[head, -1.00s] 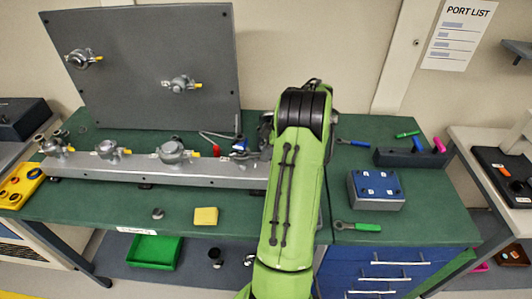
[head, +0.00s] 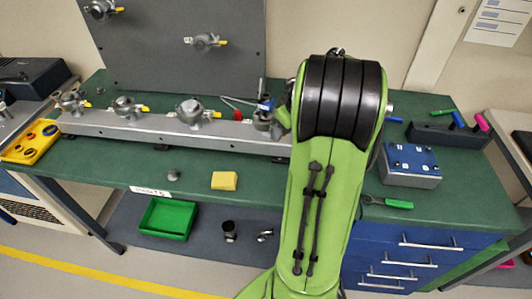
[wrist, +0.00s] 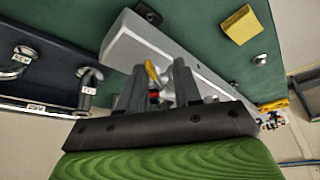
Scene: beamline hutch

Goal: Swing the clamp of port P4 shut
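A grey rail (head: 165,130) on the green bench carries a row of silver ports with yellow-tipped clamps. The rightmost port (head: 263,119) is partly hidden by my arm, and no P4 label is readable. A red tip (head: 238,115) shows just left of it. In the wrist view, a yellow clamp lever (wrist: 152,71) and a small red part (wrist: 154,97) show between the two fingers of my gripper (wrist: 158,80). The fingers stand apart with a gap between them. I cannot tell whether either touches the lever. In the head view my gripper is hidden behind my arm.
An upright grey panel (head: 165,60) with two more ports stands behind the rail. A yellow sponge (head: 224,181) and a small grey knob (head: 173,175) lie in front. A blue-topped box (head: 410,165) and a green-handled tool (head: 388,203) are right of my arm.

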